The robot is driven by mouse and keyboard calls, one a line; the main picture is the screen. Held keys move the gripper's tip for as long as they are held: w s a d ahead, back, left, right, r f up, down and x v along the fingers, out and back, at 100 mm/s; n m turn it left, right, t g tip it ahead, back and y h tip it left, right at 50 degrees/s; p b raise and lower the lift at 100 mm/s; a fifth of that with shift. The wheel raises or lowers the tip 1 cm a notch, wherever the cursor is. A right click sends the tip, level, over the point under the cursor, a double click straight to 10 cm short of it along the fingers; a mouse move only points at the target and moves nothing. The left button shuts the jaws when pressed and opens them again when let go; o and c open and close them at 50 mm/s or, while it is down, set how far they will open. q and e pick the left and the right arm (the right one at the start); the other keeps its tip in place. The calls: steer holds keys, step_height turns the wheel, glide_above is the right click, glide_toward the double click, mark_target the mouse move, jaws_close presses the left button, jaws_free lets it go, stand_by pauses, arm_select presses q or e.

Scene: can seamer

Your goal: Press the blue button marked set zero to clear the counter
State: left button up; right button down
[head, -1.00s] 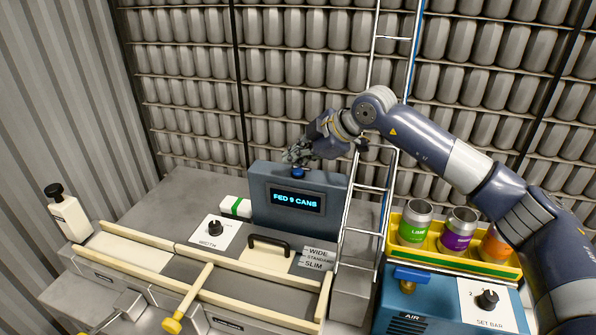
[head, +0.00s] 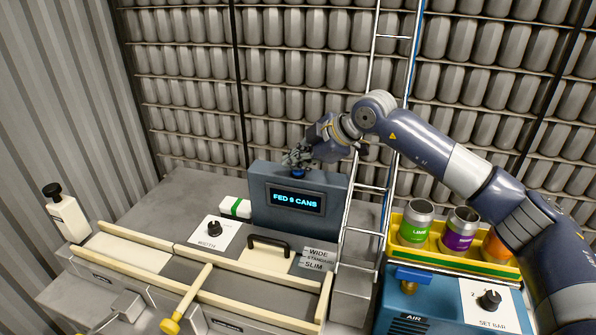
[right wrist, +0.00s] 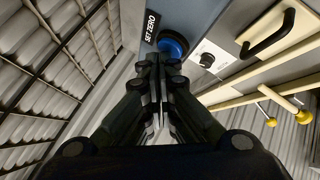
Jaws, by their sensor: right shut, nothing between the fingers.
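The blue button (right wrist: 173,43) shows in the right wrist view, beside a black label (right wrist: 151,26) reading SET ZERO. It sits on top of the grey counter box (head: 262,222), whose display (head: 296,199) reads FED 9 CANS. In the head view only a sliver of the blue button (head: 298,173) shows under the fingers. My right gripper (head: 295,163) is shut and empty, pointing down just over the button. In the right wrist view its fingertips (right wrist: 160,62) overlap the button's near edge; I cannot tell whether they touch it. My left gripper is not in view.
A silver ladder-like can chute (head: 362,215) stands just right of the counter box. A green and white box (head: 235,208) is on its left. A yellow tray (head: 460,262) holds cans at right. Width knob (head: 214,228) and black handle (head: 268,243) are in front.

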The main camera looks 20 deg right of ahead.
mark_target(297, 173)
steer(key=shift+f, duration=0.2)
steer(key=shift+r, duration=0.1)
stand_by(0.4)
steer(key=shift+r+p, duration=0.4)
steer(key=shift+r, duration=0.4)
steer(key=shift+r+p, duration=1.55)
steer(key=shift+r, duration=0.95)
steer(key=shift+f, duration=0.15)
